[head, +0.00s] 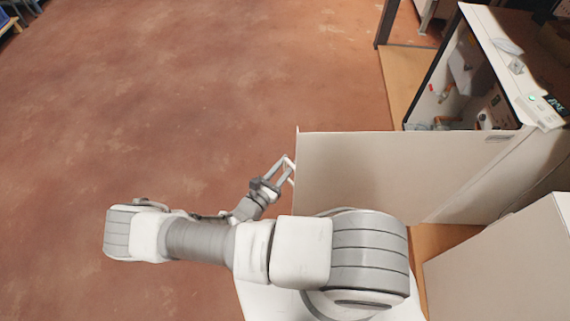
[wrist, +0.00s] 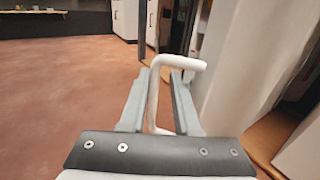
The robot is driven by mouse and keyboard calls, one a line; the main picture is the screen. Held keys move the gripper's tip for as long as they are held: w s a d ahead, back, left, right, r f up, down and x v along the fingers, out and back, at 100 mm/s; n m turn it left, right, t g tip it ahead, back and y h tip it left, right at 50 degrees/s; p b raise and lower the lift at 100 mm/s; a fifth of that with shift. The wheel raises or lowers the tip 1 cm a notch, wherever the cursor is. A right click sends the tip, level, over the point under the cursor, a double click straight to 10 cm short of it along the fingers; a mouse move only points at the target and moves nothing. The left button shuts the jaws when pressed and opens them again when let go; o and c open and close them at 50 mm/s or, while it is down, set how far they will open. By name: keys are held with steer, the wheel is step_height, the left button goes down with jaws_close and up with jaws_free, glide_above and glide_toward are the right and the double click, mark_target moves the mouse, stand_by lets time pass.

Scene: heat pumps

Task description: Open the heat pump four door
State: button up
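The heat pump door is a pale flat panel (head: 385,175) in the head view, swung out from its cabinet (head: 500,60), whose inside shows. My gripper (head: 287,170) is at the door's free left edge. In the wrist view, a white bent bar handle (wrist: 153,95) runs between my gripper's two fingers (wrist: 160,95). The bar lies close to the left finger, with a gap to the right finger. The fingers are apart around the handle. The door surface (wrist: 235,65) fills the right of the wrist view. The handle is hard to make out in the head view.
Another pale cabinet (head: 510,265) stands at the lower right. Brown-red floor (head: 150,100) is wide and clear to the left of the door. A dark post (head: 385,22) stands behind the open cabinet. Pipes and fittings show inside the cabinet.

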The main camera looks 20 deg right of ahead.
steer(key=shift+w+a, duration=0.1)
steer(key=shift+a, duration=0.05)
steer(key=shift+s+a, duration=0.2)
steer(key=shift+a, duration=0.15)
steer(key=p+v, duration=0.1)
steer(key=v, duration=1.5)
steer(key=shift+s+a, duration=0.2)
steer(key=shift+s, duration=0.05)
steer(key=shift+r, duration=0.2)
